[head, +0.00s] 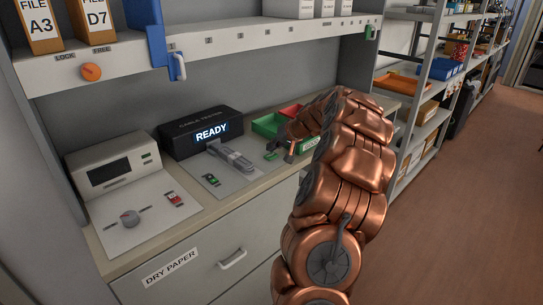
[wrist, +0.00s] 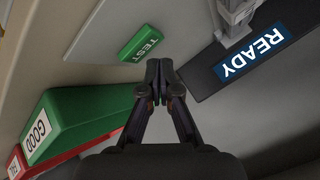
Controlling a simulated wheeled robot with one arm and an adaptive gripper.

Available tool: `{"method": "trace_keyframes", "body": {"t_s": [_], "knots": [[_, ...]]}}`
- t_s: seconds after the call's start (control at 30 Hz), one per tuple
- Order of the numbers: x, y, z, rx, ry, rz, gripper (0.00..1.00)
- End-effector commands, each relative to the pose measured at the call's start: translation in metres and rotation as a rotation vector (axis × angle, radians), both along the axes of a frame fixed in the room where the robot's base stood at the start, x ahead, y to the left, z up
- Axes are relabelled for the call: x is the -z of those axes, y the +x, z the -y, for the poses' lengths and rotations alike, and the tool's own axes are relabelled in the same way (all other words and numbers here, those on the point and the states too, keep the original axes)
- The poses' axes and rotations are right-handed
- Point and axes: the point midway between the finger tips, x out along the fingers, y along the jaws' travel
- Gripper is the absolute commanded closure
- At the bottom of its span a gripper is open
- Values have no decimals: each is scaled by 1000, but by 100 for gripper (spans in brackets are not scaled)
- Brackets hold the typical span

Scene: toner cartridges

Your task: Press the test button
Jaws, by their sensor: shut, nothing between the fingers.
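The green test button (wrist: 141,43), marked TEST, shows in the wrist view just ahead of and left of my fingertips. It looks apart from them, though the gap in depth is hard to judge. In the head view it appears as a small green block (head: 271,155) on the counter. My gripper (wrist: 157,68) has its two fingertips together with nothing between them. In the head view the gripper is small and partly hidden behind my copper arm. The black cable tester (head: 200,145) stands at the back of the counter, its display (wrist: 250,52) lit with READY.
A green bin (wrist: 80,120) marked GOOD and a red bin (wrist: 48,168) stand close to my gripper. A beige device (head: 115,165) stands to the left. A shelf (head: 230,40) overhangs the counter.

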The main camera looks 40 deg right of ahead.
Motion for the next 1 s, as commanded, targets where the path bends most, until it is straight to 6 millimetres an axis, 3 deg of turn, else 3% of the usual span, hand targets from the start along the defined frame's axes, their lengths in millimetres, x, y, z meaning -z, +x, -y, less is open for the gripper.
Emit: {"method": "trace_keyframes", "body": {"t_s": [1.0], "knots": [[9,0,0,0,1,1,100]]}}
